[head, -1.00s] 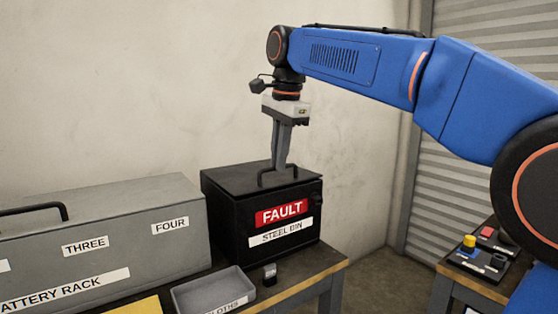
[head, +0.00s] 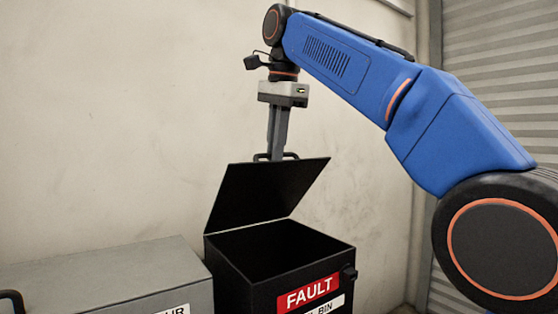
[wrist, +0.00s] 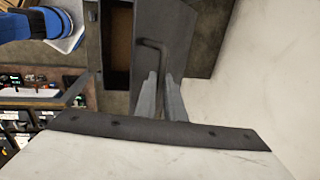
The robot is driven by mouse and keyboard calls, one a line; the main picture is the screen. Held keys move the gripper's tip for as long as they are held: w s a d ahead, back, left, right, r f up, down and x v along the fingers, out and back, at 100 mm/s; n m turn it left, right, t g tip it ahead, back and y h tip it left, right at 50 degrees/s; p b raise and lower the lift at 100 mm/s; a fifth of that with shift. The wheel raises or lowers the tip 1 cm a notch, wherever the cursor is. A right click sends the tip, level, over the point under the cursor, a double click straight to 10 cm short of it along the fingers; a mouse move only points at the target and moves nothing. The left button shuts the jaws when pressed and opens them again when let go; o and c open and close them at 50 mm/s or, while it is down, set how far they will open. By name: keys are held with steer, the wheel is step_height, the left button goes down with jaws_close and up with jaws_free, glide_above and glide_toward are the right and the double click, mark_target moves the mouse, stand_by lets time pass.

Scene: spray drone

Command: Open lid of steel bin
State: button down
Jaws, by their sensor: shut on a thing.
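The black steel bin (head: 265,275) stands at the lower middle of the head view, with a red FAULT label on its front. My gripper (head: 275,155) is above the bin, shut on the lid's handle (head: 292,155) at the raised edge. The fingertips are partly hidden behind the lid in the head view. In the wrist view the fingers (wrist: 162,80) reach to the bent handle (wrist: 152,45) on the lid (wrist: 178,35).
A pale wall (head: 120,100) is behind, and a ribbed shutter (head: 500,80) is at the right. My arm spans the upper right.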

steer(key=shift+w+a+r, duration=0.15)
steer(key=shift+w+a, duration=0.25)
steer(key=shift+w, duration=0.15)
steer(key=shift+w+a+r, duration=0.15)
steer(key=shift+w+a, duration=0.2)
steer(key=shift+w, duration=0.15)
steer(key=c, duration=1.8)
jaws_free()
steer(key=shift+w+a+f, duration=0.1)
steer(key=shift+w, duration=0.05)
steer(key=shift+c, duration=0.2)
steer(key=shift+r, duration=0.2)
steer(key=shift+s, duration=0.2)
